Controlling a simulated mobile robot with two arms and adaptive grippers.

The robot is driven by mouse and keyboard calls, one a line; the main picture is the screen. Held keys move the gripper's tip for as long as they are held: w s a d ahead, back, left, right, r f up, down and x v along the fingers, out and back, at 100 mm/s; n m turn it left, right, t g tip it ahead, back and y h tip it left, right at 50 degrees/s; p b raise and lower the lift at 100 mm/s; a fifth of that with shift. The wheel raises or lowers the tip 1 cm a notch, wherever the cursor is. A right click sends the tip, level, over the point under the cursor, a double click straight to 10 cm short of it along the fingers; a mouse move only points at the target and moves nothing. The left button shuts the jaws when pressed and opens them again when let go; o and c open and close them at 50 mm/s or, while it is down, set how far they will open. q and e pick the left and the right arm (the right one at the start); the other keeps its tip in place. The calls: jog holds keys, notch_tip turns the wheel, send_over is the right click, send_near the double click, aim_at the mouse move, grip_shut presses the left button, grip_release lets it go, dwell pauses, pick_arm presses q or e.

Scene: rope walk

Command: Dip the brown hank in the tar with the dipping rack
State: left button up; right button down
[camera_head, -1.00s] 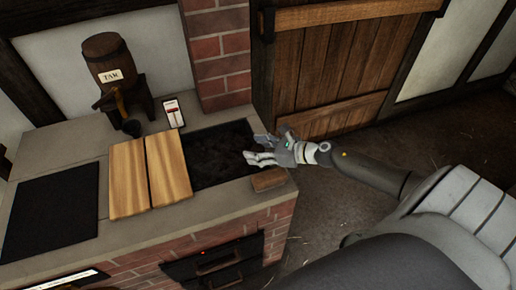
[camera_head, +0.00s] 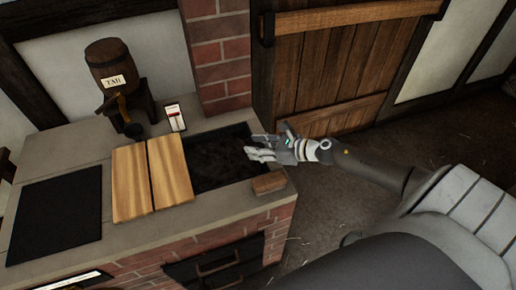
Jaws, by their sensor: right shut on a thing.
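A dark tar basin (camera_head: 216,168) is set into the top of the brick stove, and two wooden boards (camera_head: 151,178) lie side by side at its left. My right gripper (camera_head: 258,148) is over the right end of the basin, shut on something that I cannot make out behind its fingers. A small brown wooden block (camera_head: 268,182) sits on the basin's front right rim, just below the gripper. I cannot pick out the brown hank or the dipping rack. My left gripper is not in view.
A barrel labelled as tar (camera_head: 111,65) stands on a stand at the back left, with a dark cup below its tap. A small white gauge (camera_head: 175,117) stands behind the boards. A black plate (camera_head: 55,215) lies at the left. A brick chimney (camera_head: 218,55) rises behind the basin.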

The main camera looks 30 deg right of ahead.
notch_tip(320, 180, up, 6)
jog(key=p, duration=0.3)
jog(key=shift+f, duration=0.1)
jog(key=shift+w, duration=0.15)
jog(key=c, duration=1)
grip_release()
jog(key=shift+s+d, duration=0.25)
jog(key=shift+s, duration=0.3)
jog(key=shift+v, duration=5.6)
